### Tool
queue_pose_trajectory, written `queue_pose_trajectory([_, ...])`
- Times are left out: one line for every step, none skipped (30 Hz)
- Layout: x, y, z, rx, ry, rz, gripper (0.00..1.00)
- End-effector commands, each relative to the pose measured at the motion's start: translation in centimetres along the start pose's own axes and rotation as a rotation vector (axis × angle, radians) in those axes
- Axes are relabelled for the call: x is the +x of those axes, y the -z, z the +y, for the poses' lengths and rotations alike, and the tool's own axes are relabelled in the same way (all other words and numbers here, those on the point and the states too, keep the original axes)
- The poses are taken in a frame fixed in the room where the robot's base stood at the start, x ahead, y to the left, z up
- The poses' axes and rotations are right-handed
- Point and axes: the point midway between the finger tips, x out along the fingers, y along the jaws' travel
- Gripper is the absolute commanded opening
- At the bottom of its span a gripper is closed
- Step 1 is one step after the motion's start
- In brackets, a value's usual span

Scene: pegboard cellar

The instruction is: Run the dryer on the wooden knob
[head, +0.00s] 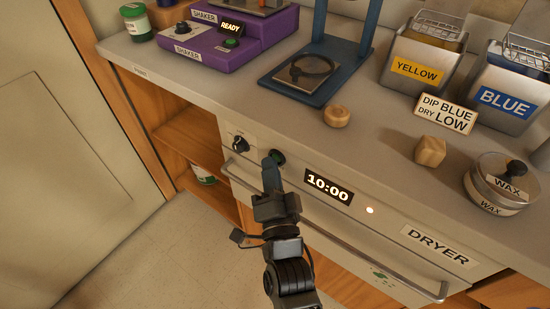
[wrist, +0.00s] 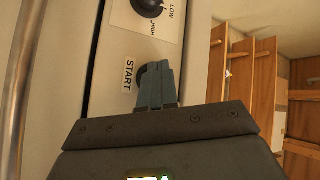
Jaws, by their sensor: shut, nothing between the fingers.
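The dryer (head: 435,247) is a cream drawer front under the counter, with a 10:00 display (head: 328,188) and a lit lamp (head: 370,210). The wrist view shows the fingers (wrist: 157,80) over the button beside the START label (wrist: 129,76). A black dial (head: 240,144) marked LOW and HIGH sits to the left. A round wooden knob (head: 336,116) and a faceted wooden one (head: 430,151) rest on the counter.
A sign (head: 446,112) reads DIP BLUE DRY LOW. Yellow (head: 416,72) and blue (head: 508,103) tanks, a wax tin (head: 498,190), a blue stand (head: 300,85) and a purple shaker (head: 190,55) stand on the counter. A handle bar (head: 345,242) crosses the dryer front.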

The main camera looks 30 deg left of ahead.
Motion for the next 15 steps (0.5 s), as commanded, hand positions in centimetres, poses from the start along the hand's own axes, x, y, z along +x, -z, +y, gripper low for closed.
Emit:
queue_pose_trajectory([0.0,0.1,0.0,0.0,0.0,0.002,0.0])
queue_pose_trajectory([0.0,0.1,0.0,0.0,0.0,0.002,0.0])
queue_pose_trajectory([0.0,0.1,0.0,0.0,0.0,0.002,0.0])
queue_pose_trajectory([0.0,0.1,0.0,0.0,0.0,0.002,0.0])
queue_pose_trajectory([0.0,0.1,-0.1,0.0,0.0,0.002,0.0])
queue_pose_trajectory([-0.1,0.1,-0.1,0.001,0.0,0.001,0.0])
queue_pose_trajectory([-0.1,0.0,-0.2,0.001,0.0,0.001,0.0])
queue_pose_trajectory([-0.2,0.0,-0.2,0.001,-0.001,0.0,0.0])
queue_pose_trajectory([-0.3,-0.1,-0.4,0.0,-0.001,-0.001,0.0])
queue_pose_trajectory([-0.4,-0.2,-0.5,-0.001,-0.001,-0.001,0.0])
queue_pose_trajectory([-0.5,-0.2,-0.5,0.0,-0.001,-0.001,0.0])
queue_pose_trajectory([-0.6,-0.3,-0.7,0.001,-0.001,-0.001,0.0])
queue_pose_trajectory([-0.8,-0.4,-0.7,0.001,-0.001,-0.001,0.0])
queue_pose_trajectory([-0.9,-0.5,-0.8,0.0,-0.001,-0.001,0.0])
queue_pose_trajectory([-1.0,-0.6,-0.9,-0.001,-0.001,-0.001,0.0])
